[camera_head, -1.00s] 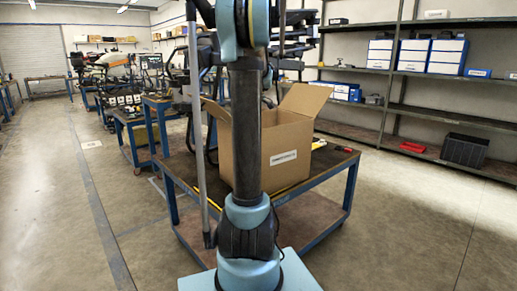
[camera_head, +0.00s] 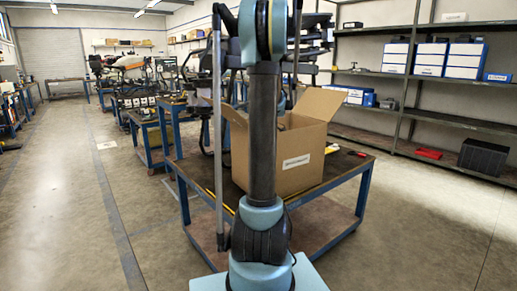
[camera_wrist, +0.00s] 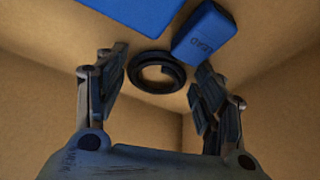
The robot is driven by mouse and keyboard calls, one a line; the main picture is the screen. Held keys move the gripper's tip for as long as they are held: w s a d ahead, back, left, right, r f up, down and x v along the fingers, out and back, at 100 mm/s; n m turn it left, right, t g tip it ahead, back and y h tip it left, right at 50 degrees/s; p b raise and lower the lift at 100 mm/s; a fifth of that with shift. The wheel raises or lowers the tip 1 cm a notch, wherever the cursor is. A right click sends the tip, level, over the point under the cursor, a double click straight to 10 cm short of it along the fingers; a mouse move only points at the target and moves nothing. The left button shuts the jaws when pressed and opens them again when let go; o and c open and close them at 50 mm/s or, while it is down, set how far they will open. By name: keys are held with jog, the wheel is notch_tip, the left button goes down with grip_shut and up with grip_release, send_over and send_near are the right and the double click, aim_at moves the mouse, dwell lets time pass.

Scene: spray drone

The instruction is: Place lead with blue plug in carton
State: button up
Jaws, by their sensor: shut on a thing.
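The carton (camera_head: 285,157) is an open brown box with raised flaps and a white label, standing on the blue-framed workbench. My arm's dark column covers its left part in the head view. In the wrist view, brown cardboard walls (camera_wrist: 60,60) surround my gripper (camera_wrist: 160,90). The lead shows as a black coil (camera_wrist: 157,73) between the fingers, with a blue block marked LEAD (camera_wrist: 203,38) beside the right finger. My fingers are shut on the lead, though the exact contact is unclear. The gripper is hidden in the head view.
A larger blue object (camera_wrist: 145,12) lies at the top edge of the wrist view. The workbench (camera_head: 350,160) has a yellow strip and small tools near the carton. Shelves with blue and white boxes (camera_head: 465,60) stand at the right.

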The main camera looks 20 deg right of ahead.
jog(key=o, duration=1.1)
jog(key=v, duration=1.2)
jog(key=shift+s, duration=0.1)
